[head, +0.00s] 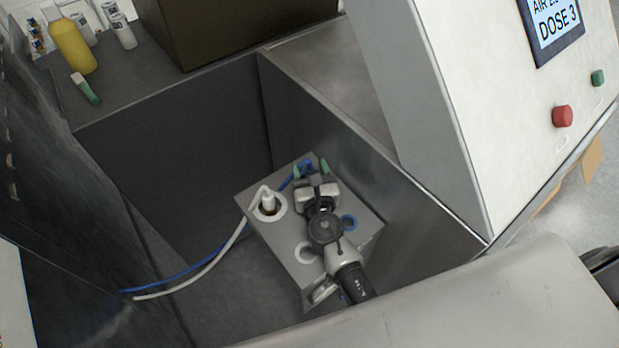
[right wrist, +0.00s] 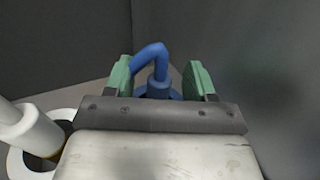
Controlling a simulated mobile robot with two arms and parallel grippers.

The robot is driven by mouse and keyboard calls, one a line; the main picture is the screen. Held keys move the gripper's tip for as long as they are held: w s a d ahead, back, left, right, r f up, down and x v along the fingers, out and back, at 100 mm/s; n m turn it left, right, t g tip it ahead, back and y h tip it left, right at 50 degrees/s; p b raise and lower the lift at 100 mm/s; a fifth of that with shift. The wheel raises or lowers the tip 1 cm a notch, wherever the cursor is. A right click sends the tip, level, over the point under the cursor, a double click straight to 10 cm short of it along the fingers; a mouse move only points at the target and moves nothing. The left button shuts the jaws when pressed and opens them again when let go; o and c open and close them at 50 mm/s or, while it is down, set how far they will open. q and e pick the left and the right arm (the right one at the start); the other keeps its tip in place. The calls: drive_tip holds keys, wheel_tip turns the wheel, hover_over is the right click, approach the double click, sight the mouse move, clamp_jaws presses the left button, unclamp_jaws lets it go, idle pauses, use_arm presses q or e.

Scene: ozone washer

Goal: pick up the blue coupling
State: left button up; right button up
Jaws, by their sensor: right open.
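The blue coupling (right wrist: 158,80) stands upright between the two green fingers of my right gripper (right wrist: 159,82) in the right wrist view, with a gap on both sides. Its lower part is hidden by the gripper body. In the head view the right gripper (head: 310,169) is open over the far corner of the grey block, and the blue coupling (head: 307,165) shows partly between the fingers. A blue hose (head: 180,277) runs from there to the left wall. My left gripper is not in view.
The grey block (head: 290,245) sits in a deep metal basin. A white coupling (head: 268,203) with a white hose stands in a white-ringed port to the left of my gripper. The basin's right wall (head: 330,135) is close.

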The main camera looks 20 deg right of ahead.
drive_tip(key=shift+w, duration=0.95)
drive_tip(key=shift+d, duration=0.1)
drive_tip(key=c, duration=1)
clamp_jaws()
drive_tip(key=shift+r, duration=0.15)
